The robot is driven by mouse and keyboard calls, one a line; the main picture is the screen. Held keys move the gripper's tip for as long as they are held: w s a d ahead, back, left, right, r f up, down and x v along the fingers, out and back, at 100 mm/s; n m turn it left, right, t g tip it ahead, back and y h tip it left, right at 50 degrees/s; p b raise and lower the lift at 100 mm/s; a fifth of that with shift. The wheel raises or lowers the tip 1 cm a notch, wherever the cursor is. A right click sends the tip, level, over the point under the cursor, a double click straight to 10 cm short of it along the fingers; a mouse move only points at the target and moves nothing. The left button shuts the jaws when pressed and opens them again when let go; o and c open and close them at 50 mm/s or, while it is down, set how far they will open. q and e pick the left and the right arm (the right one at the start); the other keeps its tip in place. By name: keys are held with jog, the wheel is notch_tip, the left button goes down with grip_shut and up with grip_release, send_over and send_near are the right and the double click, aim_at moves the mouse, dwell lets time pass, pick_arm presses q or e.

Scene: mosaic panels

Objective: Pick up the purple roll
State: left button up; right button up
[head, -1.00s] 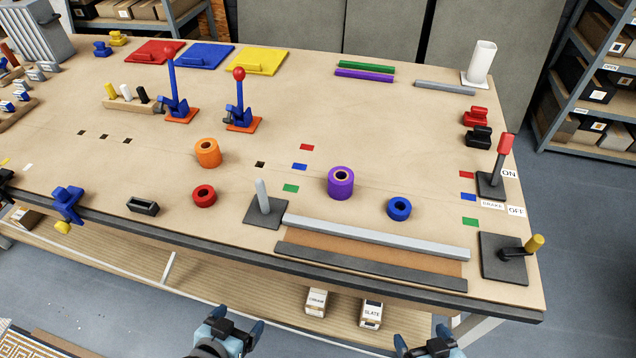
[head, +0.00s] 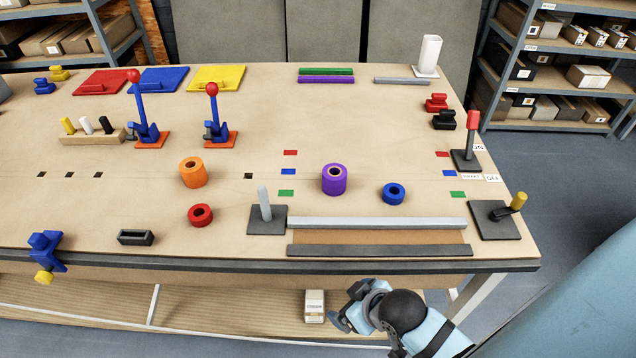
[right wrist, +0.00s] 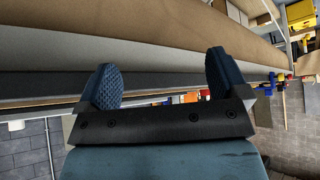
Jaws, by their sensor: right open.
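The purple roll (head: 334,180) stands upright on the table, right of the middle in the head view, with a tan core in its top. My right gripper (head: 342,306) is below and in front of the table's front edge in the head view, well apart from the roll. In the right wrist view its two blue padded fingers (right wrist: 162,84) are spread apart with nothing between them. The roll cannot be made out in the right wrist view. My left gripper does not show.
A blue roll (head: 393,194), red roll (head: 200,215) and orange roll (head: 193,172) stand nearby. A grey post on a base (head: 266,212) and a grey rail (head: 376,223) lie between the purple roll and the front edge. A yellow-knobbed lever (head: 517,202) is at the right.

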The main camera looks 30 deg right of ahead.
jog(key=w+r+n+t+h+b, duration=0.1)
jog(key=w+r+n+t, duration=0.75)
jog(key=w+r, duration=1)
jog(key=w+a+r+n+t+y, duration=0.35)
jog(key=a+r+n+y, duration=0.35)
jog(key=r+n+y, duration=0.45)
jog(key=n+g+h+p, duration=0.1)
jog(key=n+g+h, duration=1.1)
jog(key=n+g, duration=0.95)
send_over(335, 167)
jog(key=s+a, duration=0.1)
jog(key=a, duration=0.1)
notch_tip(335, 167, down, 16)
jog(key=n+t, duration=0.3)
jog(key=shift+m+g, duration=0.25)
jog(key=f+p, duration=0.1)
jog(key=f, duration=0.1)
jog(key=d+f+p, duration=0.1)
jog(key=f, duration=0.1)
jog(key=shift+s+f, duration=0.2)
jog(key=shift+f, duration=0.35)
jog(key=c, duration=1)
